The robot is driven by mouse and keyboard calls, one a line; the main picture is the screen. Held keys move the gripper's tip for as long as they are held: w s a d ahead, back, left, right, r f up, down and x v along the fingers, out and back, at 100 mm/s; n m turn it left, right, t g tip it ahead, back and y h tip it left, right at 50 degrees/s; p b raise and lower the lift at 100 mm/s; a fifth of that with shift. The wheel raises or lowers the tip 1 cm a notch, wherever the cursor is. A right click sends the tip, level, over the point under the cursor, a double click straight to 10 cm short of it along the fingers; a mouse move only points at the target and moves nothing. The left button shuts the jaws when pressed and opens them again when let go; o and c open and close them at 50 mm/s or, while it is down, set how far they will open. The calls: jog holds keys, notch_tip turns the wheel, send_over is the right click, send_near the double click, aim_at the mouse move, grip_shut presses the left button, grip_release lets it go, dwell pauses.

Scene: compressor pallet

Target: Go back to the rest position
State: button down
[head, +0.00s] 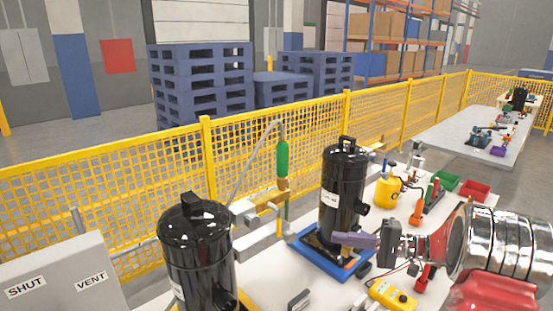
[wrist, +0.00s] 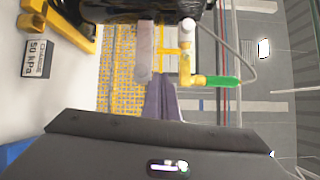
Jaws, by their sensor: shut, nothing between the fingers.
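My gripper (head: 345,239) is at the right of the head view, its grey-purple fingers pointing left and shut with nothing between them. In the picture they overlap the lower part of the black compressor (head: 343,190), which stands upright on a blue base (head: 318,252); whether they touch it I cannot tell. In the wrist view the purple fingers (wrist: 163,98) show beyond the dark gripper body. A second black compressor (head: 199,252) stands nearer, at the lower middle-left of the head view.
A green-handled valve (head: 282,160) stands behind the compressors; its green handle also shows in the wrist view (wrist: 215,81). A yellow meter (head: 391,296), yellow bottle (head: 388,192) and red bin (head: 474,190) crowd the white table. A yellow mesh fence (head: 100,190) runs behind.

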jog(key=s+a+f+m+g+h, duration=0.1)
jog(key=s+a+f+g+h, duration=0.15)
jog(key=s+f+h, duration=0.4)
jog(key=s+a+f+m+g+h, duration=0.1)
jog(key=s+f+g+h, duration=0.15)
jog(key=s, duration=0.65)
jog(key=s+a+r+n+t+h, duration=0.3)
jog(key=s+r+n+h, duration=0.4)
jog(key=s+r, duration=0.6)
jog(key=shift+s+a+t+h, duration=0.15)
jog(key=shift+s+t+h, duration=0.25)
jog(key=shift+s+t, duration=0.7)
